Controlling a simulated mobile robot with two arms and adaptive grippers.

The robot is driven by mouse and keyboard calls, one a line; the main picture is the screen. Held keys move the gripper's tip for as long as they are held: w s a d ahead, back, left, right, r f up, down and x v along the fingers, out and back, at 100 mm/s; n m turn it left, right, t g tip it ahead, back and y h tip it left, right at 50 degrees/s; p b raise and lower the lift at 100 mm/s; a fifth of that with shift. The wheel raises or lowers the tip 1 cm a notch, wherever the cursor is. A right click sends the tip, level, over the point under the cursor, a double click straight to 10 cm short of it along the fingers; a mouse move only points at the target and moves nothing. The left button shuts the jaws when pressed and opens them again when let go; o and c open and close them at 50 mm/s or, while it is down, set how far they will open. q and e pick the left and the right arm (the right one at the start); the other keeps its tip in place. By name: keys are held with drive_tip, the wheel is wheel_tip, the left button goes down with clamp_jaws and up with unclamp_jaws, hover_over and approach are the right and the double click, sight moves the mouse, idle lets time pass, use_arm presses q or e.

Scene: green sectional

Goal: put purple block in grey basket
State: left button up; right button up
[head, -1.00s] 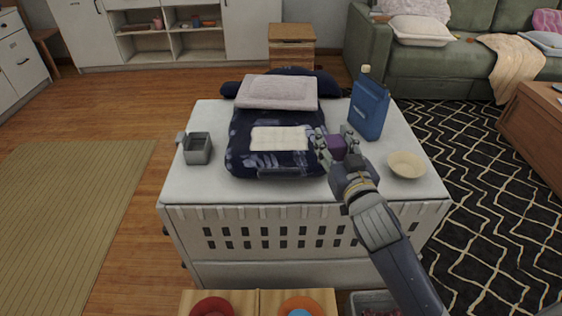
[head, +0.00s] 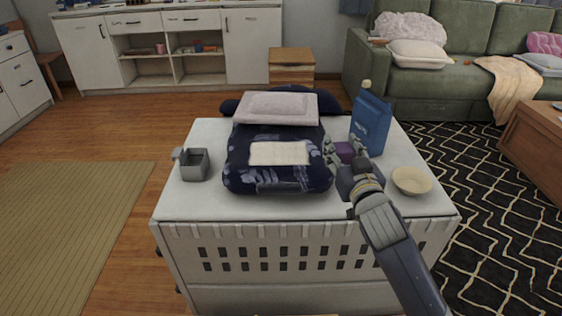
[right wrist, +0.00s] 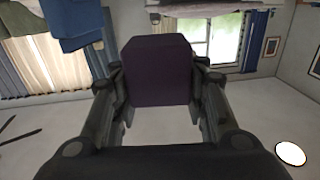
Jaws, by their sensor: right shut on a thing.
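The purple block (head: 345,152) is held between the fingers of my right gripper (head: 344,155), above the right part of the white table. In the right wrist view the block (right wrist: 158,70) sits between the two fingers, dark and mostly unobstructed. The small grey basket (head: 195,166) stands on the left part of the table, open at the top, with the dark blue bundle between it and my right gripper. My left gripper is not in view.
A dark blue patterned bundle (head: 243,178) with light cloths on it fills the table's middle. A blue bag (head: 370,124) stands behind my right gripper, and a cream bowl (head: 412,181) is to its right. The white table (head: 175,205) has bare room near the basket.

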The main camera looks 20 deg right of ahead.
drive_tip(key=w+a, duration=0.2)
drive_tip(key=a, duration=0.1)
drive_tip(key=w+a+b, duration=0.1)
drive_tip(key=w+a, duration=0.2)
drive_tip(key=w+a+f, duration=0.1)
drive_tip(key=w+a, duration=0.1)
drive_tip(key=a, duration=0.1)
drive_tip(key=shift+w+a+b, duration=0.15)
drive_tip(key=shift+w+b, duration=0.05)
drive_tip(key=shift+b, duration=0.15)
drive_tip(key=shift+w+a, duration=0.3)
drive_tip(key=shift+a, duration=0.1)
drive_tip(key=shift+w+a+f+b, duration=0.2)
drive_tip(key=shift+w+a+b, duration=0.15)
drive_tip(key=shift+w+a, duration=0.65)
drive_tip(key=f, duration=0.3)
drive_tip(key=shift+s+b, duration=0.25)
drive_tip(key=shift+b, duration=0.05)
drive_tip(key=shift+d, duration=0.1)
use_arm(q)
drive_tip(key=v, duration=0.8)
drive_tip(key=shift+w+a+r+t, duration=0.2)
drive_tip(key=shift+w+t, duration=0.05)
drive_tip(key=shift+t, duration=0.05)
use_arm(e)
drive_tip(key=shift+f, duration=0.2)
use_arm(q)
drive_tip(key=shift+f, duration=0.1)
use_arm(e)
drive_tip(key=o, duration=1.1)
